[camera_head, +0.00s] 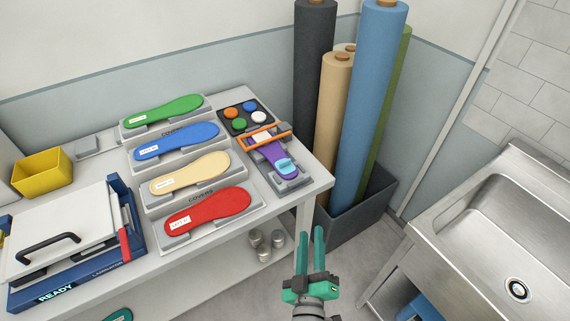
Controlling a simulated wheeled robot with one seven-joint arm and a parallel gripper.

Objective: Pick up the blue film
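No thing is labelled as a film, and I cannot tell which blue thing it is. A light blue piece (285,166) lies on the front end of a purple insole (270,152) in a grey holder with an orange frame (265,137). A blue insole cover (177,141) lies on the rack, and a tall blue roll (368,95) stands in a dark bin. My green gripper (311,232) is in front of the bin, right of the table, its two fingers apart with nothing visible between them. It touches none of these.
Green, beige and red covers share the stepped rack (150,204) on the white table (285,205). A yellow box (42,172) and a blue-framed press (70,245) are at left. The dark bin (350,223) and steel sink (500,230) flank the clear floor.

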